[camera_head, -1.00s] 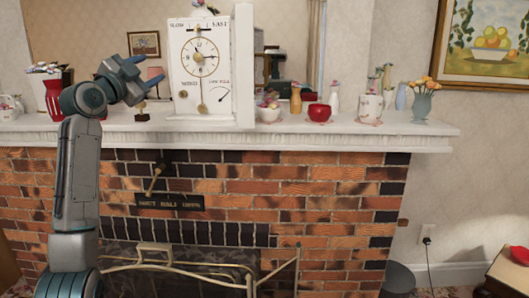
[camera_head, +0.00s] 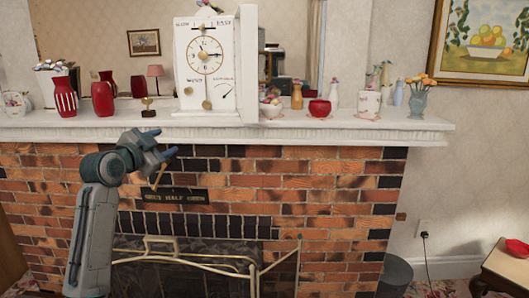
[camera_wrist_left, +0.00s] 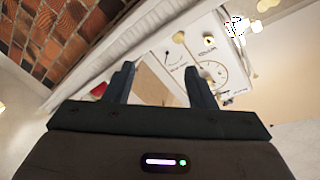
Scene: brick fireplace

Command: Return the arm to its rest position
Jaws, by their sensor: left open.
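My left arm comes in from the lower left in the head view. Its gripper (camera_head: 160,142) is in front of the brick fireplace, just below the front edge of the white mantel (camera_head: 330,130). In the left wrist view the two fingers (camera_wrist_left: 160,85) stand apart with nothing between them. Beyond them are the mantel and the white clock (camera_wrist_left: 205,60), seen at a slant. The clock (camera_head: 222,92) stands upright on the mantel in the head view. My right gripper is not in view.
On the mantel stand a striped red vase (camera_head: 65,97), a red vase (camera_head: 103,98), a small gold figure (camera_head: 148,108), a red bowl (camera_head: 319,108) and several other vases. A gold fire screen (camera_head: 185,250) stands below.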

